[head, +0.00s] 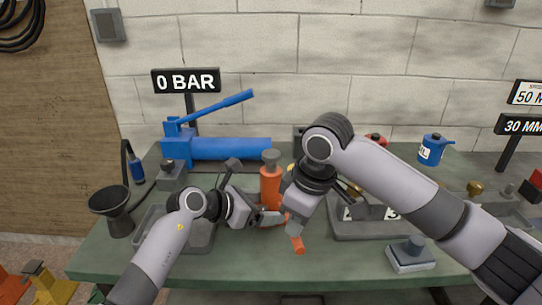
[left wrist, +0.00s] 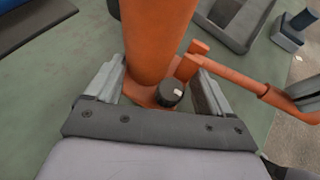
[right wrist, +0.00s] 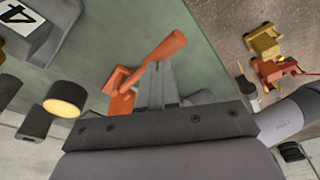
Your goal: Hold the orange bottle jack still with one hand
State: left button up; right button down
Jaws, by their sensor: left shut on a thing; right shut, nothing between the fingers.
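The orange bottle jack (head: 270,184) stands upright on the green bench, with a grey top. My left gripper (head: 268,217) is shut on its lower part. In the left wrist view the jack's orange body (left wrist: 158,40) stands between the two fingers (left wrist: 160,95), by a black knob (left wrist: 170,92). My right gripper (head: 292,229) is shut and empty, close to the jack's orange lever (head: 298,245). In the right wrist view its closed fingers (right wrist: 158,85) overlap the lever (right wrist: 160,52); I cannot tell whether they touch. My right arm hides part of the jack's right side.
A blue hand pump (head: 230,148) lies behind the jack. A black funnel (head: 111,207) and a grey tray (head: 150,222) are at left. Another grey tray (head: 365,231) and a blue-grey block (head: 411,255) are at right. A blue can (head: 432,150) stands at the back right. The front middle bench is clear.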

pick_arm(q)
jog(key=shift+s+d+f, duration=0.1)
jog(key=shift+s+f, duration=0.05)
jog(key=shift+f, duration=0.1)
pick_arm(e)
notch_tip(320, 180, down, 2)
jog(key=shift+d+f, duration=0.1)
jog(key=shift+f, duration=0.05)
jog(key=shift+a+v, duration=0.15)
jog(key=shift+v, duration=0.7)
jog(key=shift+a+v, duration=0.15)
jog(key=shift+v, duration=0.7)
jog(key=shift+w+r, duration=0.2)
jog(key=shift+r, duration=0.2)
pick_arm(q)
jog(key=shift+f, duration=0.1)
pick_arm(e)
jog(key=shift+a, duration=0.1)
jog(key=shift+s+d+x, duration=0.1)
jog(key=shift+d+x, duration=0.05)
jog(key=shift+x, duration=0.85)
jog(key=shift+s+d+x, duration=0.1)
jog(key=shift+d+x, duration=0.1)
jog(key=shift+x, duration=0.75)
jog(key=shift+a+v, duration=0.15)
jog(key=shift+v, duration=0.8)
jog(key=shift+a+v, duration=0.15)
jog(key=shift+v, duration=0.75)
jog(key=shift+w+r, duration=0.1)
jog(key=shift+r, duration=0.05)
